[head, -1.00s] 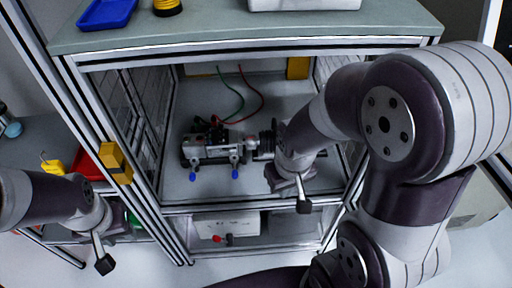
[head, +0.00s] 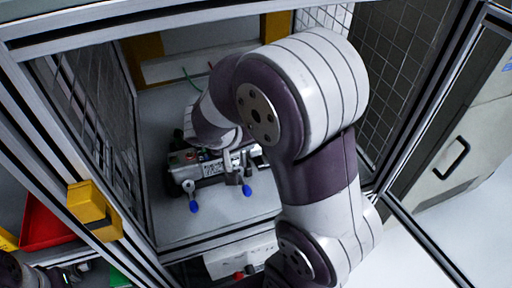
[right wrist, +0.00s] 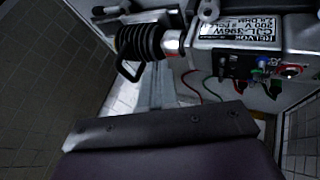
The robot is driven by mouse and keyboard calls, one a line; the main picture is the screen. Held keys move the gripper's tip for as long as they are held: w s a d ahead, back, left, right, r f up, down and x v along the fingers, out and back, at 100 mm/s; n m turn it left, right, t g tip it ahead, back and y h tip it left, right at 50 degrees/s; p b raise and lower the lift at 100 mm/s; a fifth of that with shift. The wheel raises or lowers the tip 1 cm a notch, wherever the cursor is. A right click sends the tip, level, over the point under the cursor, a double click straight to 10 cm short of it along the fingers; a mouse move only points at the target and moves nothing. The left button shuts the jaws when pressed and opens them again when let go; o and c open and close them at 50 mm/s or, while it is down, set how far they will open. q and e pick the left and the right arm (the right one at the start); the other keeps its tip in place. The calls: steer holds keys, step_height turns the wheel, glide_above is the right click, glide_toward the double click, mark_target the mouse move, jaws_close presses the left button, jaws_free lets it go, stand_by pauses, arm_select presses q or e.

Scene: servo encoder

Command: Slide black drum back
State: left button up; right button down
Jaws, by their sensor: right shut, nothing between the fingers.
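The servo unit (head: 205,163), a grey metal block with a label and two blue-knobbed levers, lies on the cabinet floor. The black ribbed drum (right wrist: 140,42) shows in the right wrist view, left of the labelled servo body (right wrist: 240,35), joined to it by a silvery collar. My left gripper is out of view.
Cabinet posts and mesh walls (head: 90,110) enclose the unit on both sides. A yellow block (head: 95,208) sits on the left post, beside a red bin (head: 45,225). Red and green wires run behind the unit. The cabinet floor in front is clear.

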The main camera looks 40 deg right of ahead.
steer(key=b+x, duration=0.3)
steer(key=x, duration=0.7)
steer(key=d+b, duration=0.1)
steer(key=s+d+b, duration=0.1)
steer(key=d, duration=0.1)
steer(key=d+b, duration=0.1)
steer(key=shift+s+d+f, duration=0.2)
steer(key=shift+s+d, duration=0.1)
steer(key=shift+s+d+r, duration=0.1)
steer(key=shift+d, duration=0.25)
steer(key=shift+r, duration=0.15)
